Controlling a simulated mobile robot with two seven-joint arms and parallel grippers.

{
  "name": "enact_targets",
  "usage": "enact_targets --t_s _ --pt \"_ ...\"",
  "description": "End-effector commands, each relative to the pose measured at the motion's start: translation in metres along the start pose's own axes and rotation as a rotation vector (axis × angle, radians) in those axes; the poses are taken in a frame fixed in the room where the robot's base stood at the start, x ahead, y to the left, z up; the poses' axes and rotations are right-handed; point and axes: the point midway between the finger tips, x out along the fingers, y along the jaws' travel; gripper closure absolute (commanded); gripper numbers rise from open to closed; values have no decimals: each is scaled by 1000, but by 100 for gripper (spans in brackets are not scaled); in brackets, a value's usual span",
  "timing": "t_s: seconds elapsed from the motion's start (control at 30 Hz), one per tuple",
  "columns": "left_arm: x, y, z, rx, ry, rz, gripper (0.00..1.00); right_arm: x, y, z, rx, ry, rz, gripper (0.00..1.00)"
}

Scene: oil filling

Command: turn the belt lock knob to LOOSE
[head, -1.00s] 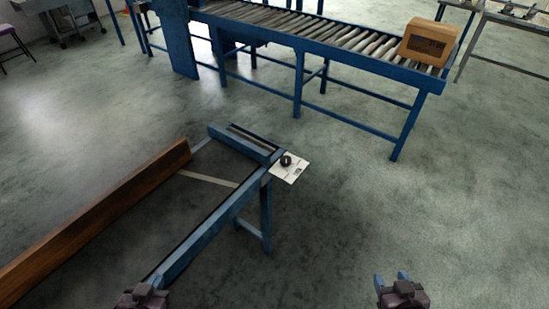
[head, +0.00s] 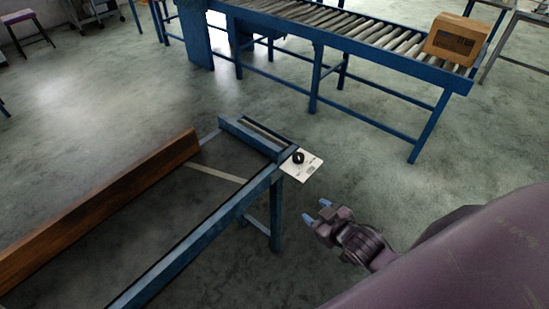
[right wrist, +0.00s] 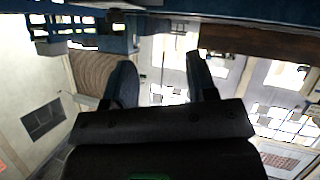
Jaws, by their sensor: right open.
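The belt lock knob (head: 298,157) is a small dark round knob on a white plate (head: 304,168) at the end corner of the blue frame. Which way its pointer faces is too small to tell. My right gripper (head: 315,211) is open and empty, below and slightly right of the plate in the head view, apart from the knob. In the right wrist view its two blue fingers (right wrist: 160,75) stand apart with nothing between them. The knob cannot be made out in that view. My left gripper is out of the head view.
The blue frame (head: 215,222) carries a long brown board (head: 110,203) on its left. Behind stands a blue roller conveyor (head: 385,62) with a cardboard box (head: 455,40) at its right end. The floor between frame and conveyor is clear.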

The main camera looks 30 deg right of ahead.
Motion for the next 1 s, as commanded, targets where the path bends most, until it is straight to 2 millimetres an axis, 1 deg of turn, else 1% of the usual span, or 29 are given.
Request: enact_targets --t_s 0.03,0.2,0.37,0.5,0.6,0.73,0.83,1.0 --pt "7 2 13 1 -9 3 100 14 4 4 -42 9 -13 48" --pt "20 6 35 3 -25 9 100 46 23 -4 -134 32 -36 48" --pt "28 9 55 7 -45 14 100 74 44 -9 -173 35 -40 48" --pt "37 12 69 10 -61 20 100 93 65 -12 -148 29 -22 48" --pt "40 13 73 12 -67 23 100 102 79 -14 -88 27 0 48" --pt "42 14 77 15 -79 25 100 108 93 -18 28 32 31 48" --pt "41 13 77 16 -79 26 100 109 100 -21 126 41 50 48" --pt "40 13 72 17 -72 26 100 108 105 -22 250 51 69 48"
